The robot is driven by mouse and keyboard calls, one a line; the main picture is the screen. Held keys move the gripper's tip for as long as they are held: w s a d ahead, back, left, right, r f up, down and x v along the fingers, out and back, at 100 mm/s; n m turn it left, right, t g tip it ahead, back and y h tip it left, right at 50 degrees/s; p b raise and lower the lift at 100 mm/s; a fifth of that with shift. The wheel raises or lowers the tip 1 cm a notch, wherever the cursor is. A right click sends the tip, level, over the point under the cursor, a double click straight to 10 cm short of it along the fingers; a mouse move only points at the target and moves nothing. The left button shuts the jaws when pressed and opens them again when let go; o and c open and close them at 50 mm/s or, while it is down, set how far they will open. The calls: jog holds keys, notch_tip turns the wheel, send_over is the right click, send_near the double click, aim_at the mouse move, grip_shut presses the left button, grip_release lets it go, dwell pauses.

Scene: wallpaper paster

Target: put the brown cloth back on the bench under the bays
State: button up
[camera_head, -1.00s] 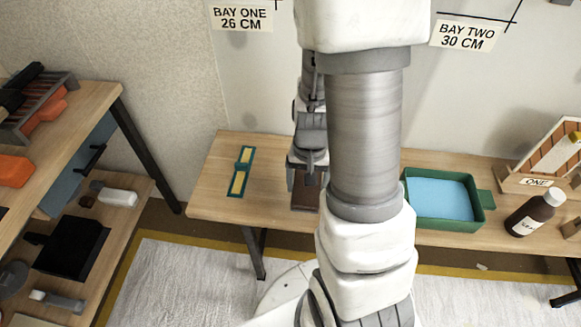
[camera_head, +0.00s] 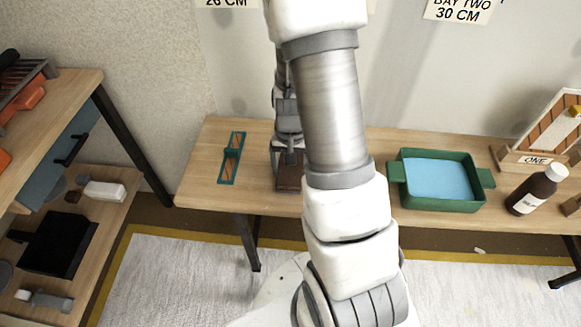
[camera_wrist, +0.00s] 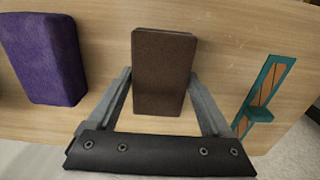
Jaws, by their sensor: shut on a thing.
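The brown cloth (camera_wrist: 163,62), a folded block, sits between the fingers of my gripper (camera_wrist: 161,78) in the wrist view. My gripper is shut on it. In the head view the cloth (camera_head: 289,176) shows below my gripper (camera_head: 288,152), at the left part of the wooden bench (camera_head: 205,165). I cannot tell whether the cloth touches the bench top. My arm hides part of the bench to its right.
A teal frame with two panes (camera_head: 231,158) lies left of the cloth. A purple block (camera_wrist: 42,58) shows in the wrist view. A green tray (camera_head: 440,201) with blue inside, a brown bottle (camera_head: 536,190) and a rack marked ONE (camera_head: 534,160) stand right. A shelf (camera_head: 85,100) is far left.

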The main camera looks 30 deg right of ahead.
jog(key=shift+f, duration=0.2)
jog(key=o, duration=1.2)
jog(key=shift+r, duration=0.1)
notch_tip(320, 180, up, 12)
jog(key=r+p, duration=0.1)
jog(key=p, duration=0.4)
notch_tip(320, 180, up, 12)
jog(key=r+n+t, duration=0.1)
jog(key=n+t, duration=0.2)
send_over(290, 168)
jog(key=s+a, duration=0.3)
jog(key=a, duration=0.3)
jog(key=shift+s+a+r+n+t, duration=0.45)
jog(key=shift+s+a+r+n, duration=0.25)
jog(key=shift+s+r, duration=0.8)
jog(key=shift+s+a+r+n+t, duration=0.5)
jog(key=shift+s+a+r, duration=0.3)
jog(key=shift+s+r, duration=0.7)
jog(key=shift+s+a+r+n+t, duration=0.35)
jog(key=shift+s+a+r+n, duration=0.4)
jog(key=shift+s+r, duration=0.75)
jog(key=shift+s+f, duration=0.1)
jog(key=shift+s, duration=0.1)
